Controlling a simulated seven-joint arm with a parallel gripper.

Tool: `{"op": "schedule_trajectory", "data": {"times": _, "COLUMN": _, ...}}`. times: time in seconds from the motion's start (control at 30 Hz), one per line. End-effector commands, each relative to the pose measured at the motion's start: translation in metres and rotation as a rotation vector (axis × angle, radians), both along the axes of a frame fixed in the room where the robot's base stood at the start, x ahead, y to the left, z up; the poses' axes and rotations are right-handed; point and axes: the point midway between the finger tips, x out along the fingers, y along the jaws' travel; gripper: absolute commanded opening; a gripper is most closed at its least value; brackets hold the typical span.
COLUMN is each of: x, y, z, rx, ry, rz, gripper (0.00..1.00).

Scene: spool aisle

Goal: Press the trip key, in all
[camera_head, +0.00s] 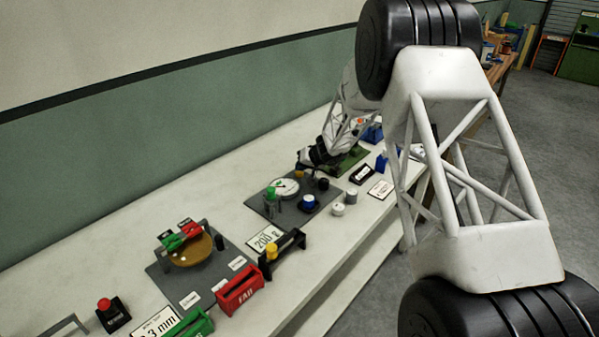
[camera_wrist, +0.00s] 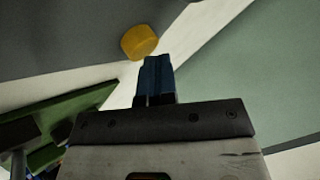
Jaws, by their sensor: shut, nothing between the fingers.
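My gripper (camera_wrist: 157,64) is shut and empty in the wrist view, its blue fingertips close together. A yellow round knob-like piece (camera_wrist: 140,42) lies just beyond and left of the fingertips; I cannot tell whether they touch. In the head view my gripper (camera_head: 304,159) is low over the bench, by the back edge of a grey plate (camera_head: 262,207) with a white dial (camera_head: 284,187). A red button on a black box (camera_head: 104,304) stands at the near left, far from my gripper. No part is readable as the trip key, so I cannot tell which it is.
A green board (camera_head: 350,160) lies beside my gripper. Blue and black knobs stand on the grey plate. Nearer are a card (camera_head: 266,238), a brown round dish (camera_head: 191,250), a red bin (camera_head: 239,293) and a green bin (camera_head: 196,325). The bench along the wall is clear.

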Motion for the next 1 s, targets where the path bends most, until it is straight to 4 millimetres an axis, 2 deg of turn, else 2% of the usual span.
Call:
{"op": "schedule_trajectory", "data": {"times": 0.6, "x": 0.000, "y": 0.000, "z": 0.017, "rx": 0.000, "ry": 0.001, "rz": 0.001, "gripper": 0.00}}
{"op": "schedule_trajectory", "data": {"times": 1.0, "x": 0.000, "y": 0.000, "z": 0.018, "rx": 0.000, "ry": 0.000, "rz": 0.000, "gripper": 0.00}}
